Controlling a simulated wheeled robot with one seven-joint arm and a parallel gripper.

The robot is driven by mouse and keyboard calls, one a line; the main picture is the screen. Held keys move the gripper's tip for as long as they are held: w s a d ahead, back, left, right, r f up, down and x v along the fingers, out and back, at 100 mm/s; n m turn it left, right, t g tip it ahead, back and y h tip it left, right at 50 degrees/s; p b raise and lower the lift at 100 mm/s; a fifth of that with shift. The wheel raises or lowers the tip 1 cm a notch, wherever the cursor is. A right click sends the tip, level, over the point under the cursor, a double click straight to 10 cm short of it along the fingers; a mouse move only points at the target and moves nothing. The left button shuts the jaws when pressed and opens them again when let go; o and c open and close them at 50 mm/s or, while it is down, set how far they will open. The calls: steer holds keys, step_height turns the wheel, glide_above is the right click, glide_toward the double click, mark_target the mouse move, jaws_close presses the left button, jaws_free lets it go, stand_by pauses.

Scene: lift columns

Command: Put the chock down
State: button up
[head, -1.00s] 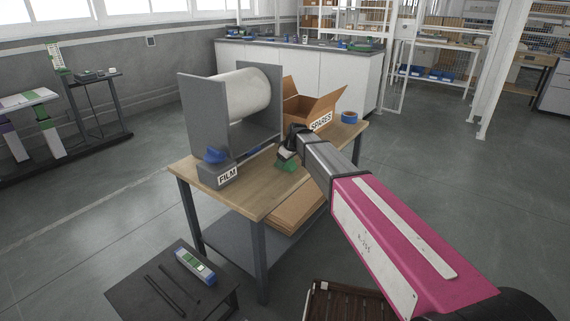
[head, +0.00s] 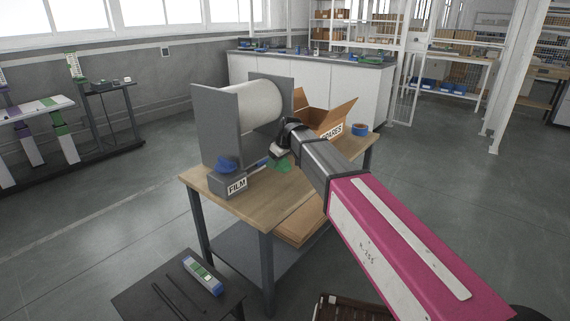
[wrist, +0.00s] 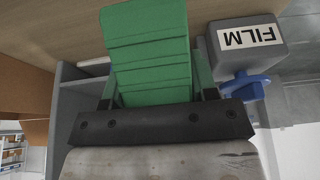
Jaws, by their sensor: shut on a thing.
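The green ribbed chock (wrist: 147,45) is between the fingers of my gripper (wrist: 150,95) in the wrist view, and the gripper is shut on it. In the head view the chock (head: 280,164) shows as a small green shape at the end of my arm, over the wooden table top (head: 290,195). My gripper (head: 281,153) is partly hidden by my own arm there. I cannot tell whether the chock touches the table.
A grey stand with a white film roll (head: 258,105) is left of the gripper. A grey FILM block (head: 228,187) with a blue knob sits at the table's left. The open SPARES box (head: 322,118) and blue tape (head: 359,129) are behind. The front table top is clear.

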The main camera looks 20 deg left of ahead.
steer(key=shift+s+a+r, duration=0.1)
steer(key=shift+s+r, duration=0.2)
steer(key=shift+s, duration=0.05)
steer(key=shift+d+r, duration=0.1)
steer(key=shift+d, duration=0.15)
steer(key=w+d+m+t+h, duration=0.15)
steer(key=d+m, duration=0.55)
steer(key=d, duration=1.8)
steer(key=w+d+m+t+h, duration=0.1)
steer(key=w+d+m+h, duration=0.35)
steer(key=d, duration=1.95)
steer(key=s+r+m+y, duration=0.2)
steer(key=s+r, duration=0.1)
steer(key=s, duration=0.8)
steer(key=shift+d+r, duration=0.4)
steer(key=shift+d, duration=0.05)
steer(key=shift+t, duration=0.25)
